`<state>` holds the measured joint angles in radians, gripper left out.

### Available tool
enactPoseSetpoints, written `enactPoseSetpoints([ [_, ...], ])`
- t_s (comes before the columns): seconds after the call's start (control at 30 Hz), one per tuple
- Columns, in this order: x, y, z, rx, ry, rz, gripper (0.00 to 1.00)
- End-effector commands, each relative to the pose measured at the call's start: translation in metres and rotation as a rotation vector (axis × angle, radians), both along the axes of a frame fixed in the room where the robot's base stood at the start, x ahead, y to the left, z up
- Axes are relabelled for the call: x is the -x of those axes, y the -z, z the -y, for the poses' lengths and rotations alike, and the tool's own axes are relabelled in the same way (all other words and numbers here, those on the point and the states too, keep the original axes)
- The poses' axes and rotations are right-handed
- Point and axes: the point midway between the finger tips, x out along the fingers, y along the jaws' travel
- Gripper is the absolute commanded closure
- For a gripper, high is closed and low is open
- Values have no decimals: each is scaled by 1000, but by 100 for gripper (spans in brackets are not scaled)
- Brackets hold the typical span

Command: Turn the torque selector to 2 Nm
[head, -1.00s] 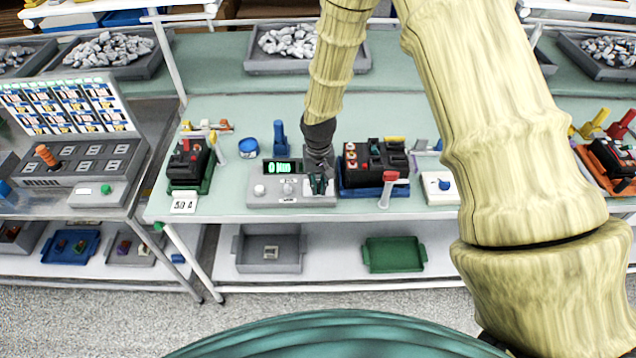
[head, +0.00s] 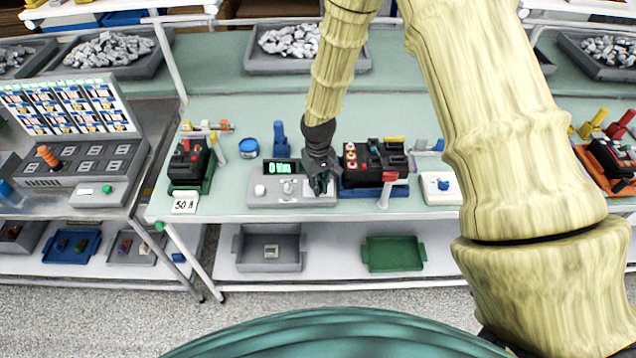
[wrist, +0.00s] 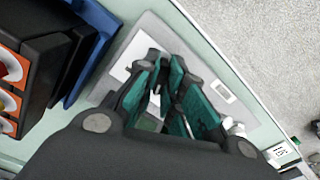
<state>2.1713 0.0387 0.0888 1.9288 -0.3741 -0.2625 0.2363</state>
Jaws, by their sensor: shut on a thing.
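The grey tester box (head: 262,200) stands on the bench with a small display (head: 281,167) that shows green characters, apparently 0 Nm. White knobs, one of them at the left (head: 260,190), sit on its top. My gripper (head: 321,187) points down at the box's right part, and its fingers hide what is there. In the wrist view the teal fingers of my gripper (wrist: 167,100) are closed in over the box's pale panel (wrist: 147,45). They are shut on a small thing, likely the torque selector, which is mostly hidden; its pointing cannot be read.
A black breaker on a blue base (head: 372,190) with a red-topped lever (head: 388,184) stands close to my gripper's right. A white box with a blue knob (head: 443,185) is further right. A breaker on a green base (head: 190,165) and a 50 A card (head: 185,204) are left.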

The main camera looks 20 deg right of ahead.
Motion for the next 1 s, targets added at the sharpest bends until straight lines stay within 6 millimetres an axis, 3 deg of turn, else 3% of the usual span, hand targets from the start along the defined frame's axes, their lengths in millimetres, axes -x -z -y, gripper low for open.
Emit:
enactPoseSetpoints([
  [0.17,0,0,0,0,-7,1,100],
  [0.4,0,0,0,0,-161,0,100],
  [0.7,0,0,0,0,-181,0,100],
  [0.87,0,-1,0,0,-295,0,100],
  [0.9,0,0,0,0,-305,0,86],
  [1.0,0,0,0,0,-302,0,67],
])
